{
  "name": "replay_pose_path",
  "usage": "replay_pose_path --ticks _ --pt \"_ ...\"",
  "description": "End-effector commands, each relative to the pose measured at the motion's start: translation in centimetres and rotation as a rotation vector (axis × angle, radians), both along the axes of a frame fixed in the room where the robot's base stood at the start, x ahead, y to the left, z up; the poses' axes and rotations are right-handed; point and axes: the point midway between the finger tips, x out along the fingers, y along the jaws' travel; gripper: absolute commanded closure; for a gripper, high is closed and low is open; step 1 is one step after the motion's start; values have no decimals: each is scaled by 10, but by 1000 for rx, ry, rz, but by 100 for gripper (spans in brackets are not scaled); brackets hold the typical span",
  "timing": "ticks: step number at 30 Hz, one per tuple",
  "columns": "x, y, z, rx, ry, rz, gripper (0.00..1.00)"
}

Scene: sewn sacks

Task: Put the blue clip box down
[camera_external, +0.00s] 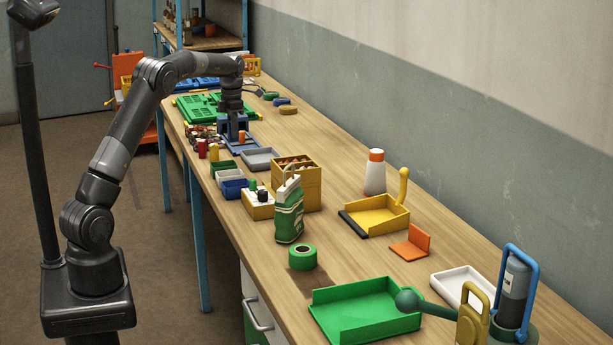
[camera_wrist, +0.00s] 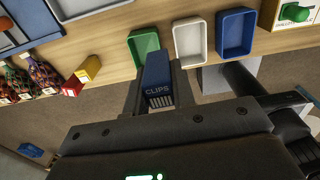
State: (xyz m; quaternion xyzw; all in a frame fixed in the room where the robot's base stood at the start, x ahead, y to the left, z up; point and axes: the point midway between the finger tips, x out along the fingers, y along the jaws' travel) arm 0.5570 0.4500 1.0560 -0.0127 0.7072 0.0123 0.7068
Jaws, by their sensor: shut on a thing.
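The blue clip box (camera_wrist: 158,72), lettered CLIPS, is between the two fingers of my gripper (camera_wrist: 157,86) in the wrist view. My gripper is shut on it. The box overlaps the near edge of the green bin (camera_wrist: 145,45) in that view; I cannot tell its height above the bench. In the external view my gripper (camera_external: 233,118) points down at the far part of the bench, near the blue tray (camera_external: 242,145). The clip box is hard to tell apart from the blue parts around it there.
A white bin (camera_wrist: 190,40) and a blue bin (camera_wrist: 235,34) stand beside the green one along the bench edge. A grey tray (camera_external: 260,158) and a yellow crate (camera_external: 297,190) are nearby.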

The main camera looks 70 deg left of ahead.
Motion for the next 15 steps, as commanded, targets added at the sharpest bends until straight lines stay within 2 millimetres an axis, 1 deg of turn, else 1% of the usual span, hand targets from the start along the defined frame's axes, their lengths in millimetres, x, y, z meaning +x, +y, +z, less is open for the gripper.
replay_pose_path --ticks 1,5,11,14,15 --pt "0 1 12 4 -4 0 99" --pt "1 0 34 3 -4 -1 99" --pt "24 -32 33 0 -1 -75 99" --pt "39 -53 33 0 -1 -123 99" --pt "46 -63 33 0 -1 -146 99"
